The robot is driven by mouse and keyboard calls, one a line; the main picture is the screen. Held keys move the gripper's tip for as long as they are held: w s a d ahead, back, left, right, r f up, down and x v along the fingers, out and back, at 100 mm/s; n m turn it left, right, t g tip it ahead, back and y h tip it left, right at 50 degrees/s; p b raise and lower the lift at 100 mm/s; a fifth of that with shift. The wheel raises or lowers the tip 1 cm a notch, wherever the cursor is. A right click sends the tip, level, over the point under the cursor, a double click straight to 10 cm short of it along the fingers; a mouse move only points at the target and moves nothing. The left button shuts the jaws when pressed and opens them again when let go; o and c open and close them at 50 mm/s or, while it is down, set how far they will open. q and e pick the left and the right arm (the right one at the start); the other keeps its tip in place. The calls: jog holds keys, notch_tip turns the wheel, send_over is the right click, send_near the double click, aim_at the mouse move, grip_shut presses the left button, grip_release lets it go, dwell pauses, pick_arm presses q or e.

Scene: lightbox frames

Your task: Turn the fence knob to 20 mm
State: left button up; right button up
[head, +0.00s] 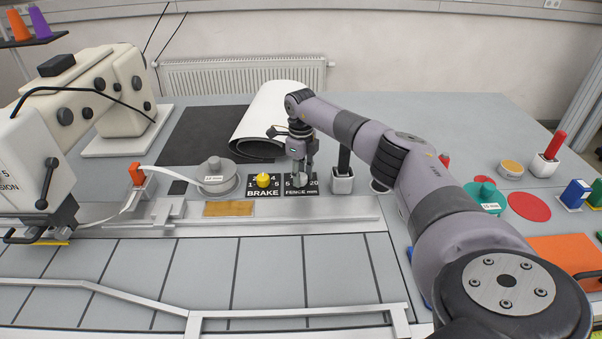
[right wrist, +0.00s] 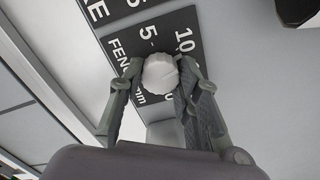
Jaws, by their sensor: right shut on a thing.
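The fence knob is a small white, ridged knob (right wrist: 160,73) in the right wrist view. It sits on a black plate (right wrist: 186,26) lettered FENCE mm with numbers such as 5 and 10; other marks are partly covered. My right gripper (right wrist: 163,78) is shut on the knob, one finger on each side. In the head view my right gripper (head: 300,178) points down over the FENCE plate (head: 300,192) and hides most of the knob. The knob's pointer and exact setting cannot be told. My left gripper is in neither view.
A yellow knob (head: 263,180) on the BRAKE plate (head: 264,192) is just left of the fence plate. A black-handled block (head: 342,183) stands close on the right. A grey round weight (head: 216,174) and a sewing machine (head: 95,95) are further left.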

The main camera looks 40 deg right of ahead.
jog(key=m, duration=0.2)
jog(key=m+p, duration=0.1)
jog(key=m, duration=0.1)
jog(key=shift+r+m, duration=0.2)
jog(key=shift+m, duration=0.1)
jog(key=m+p, duration=0.1)
jog(key=m, duration=0.4)
jog(key=shift+p, duration=0.35)
jog(key=m+p, duration=0.2)
jog(key=m, duration=0.3)
jog(key=shift+w+m, duration=0.1)
jog(key=shift+m, duration=0.3)
jog(key=shift+m+p, duration=1.1)
jog(key=shift+m, duration=1.5)
jog(key=o, duration=1.1)
jog(key=shift+f, duration=0.15)
jog(key=shift+o, duration=0.2)
notch_tip(320, 180, up, 12)
